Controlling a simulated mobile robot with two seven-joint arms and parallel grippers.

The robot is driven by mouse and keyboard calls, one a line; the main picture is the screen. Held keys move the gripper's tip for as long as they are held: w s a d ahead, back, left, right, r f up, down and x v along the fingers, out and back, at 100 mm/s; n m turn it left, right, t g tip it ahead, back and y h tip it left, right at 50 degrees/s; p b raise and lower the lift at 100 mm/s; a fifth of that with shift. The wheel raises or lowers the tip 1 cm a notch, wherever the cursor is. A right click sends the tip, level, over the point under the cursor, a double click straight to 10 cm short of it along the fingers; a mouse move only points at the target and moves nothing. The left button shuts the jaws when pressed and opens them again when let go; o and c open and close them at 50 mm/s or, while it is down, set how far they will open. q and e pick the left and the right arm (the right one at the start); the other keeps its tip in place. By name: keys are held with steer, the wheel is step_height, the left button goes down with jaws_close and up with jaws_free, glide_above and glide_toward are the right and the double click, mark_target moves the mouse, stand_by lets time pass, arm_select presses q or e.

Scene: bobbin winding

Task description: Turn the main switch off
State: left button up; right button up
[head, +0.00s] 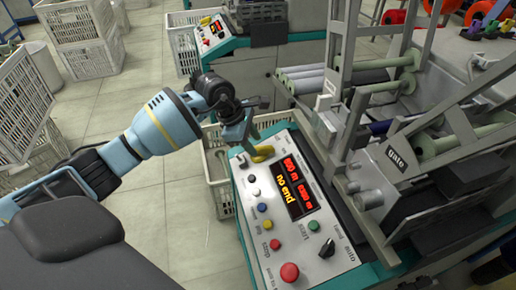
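The control panel (254,215) of the winding machine is light grey with a teal edge. A yellow part (263,154), which looks like the main switch, sits at the panel's far left corner; its setting cannot be made out. My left gripper (248,132) points down just above and beside this yellow part. Whether it touches the part, and how wide its fingers are, I cannot tell. My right gripper is not in view.
A red button (289,272), a black knob (327,248), a green button (313,225) and several small buttons share the panel. The machine's metal frame (345,110) and rollers rise close on the right. White crates (84,40) stand at the left; floor (150,70) between is clear.

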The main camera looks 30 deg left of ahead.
mark_target(257, 147)
arm_select(q)
steer(key=shift+x, duration=1.8)
jaws_close()
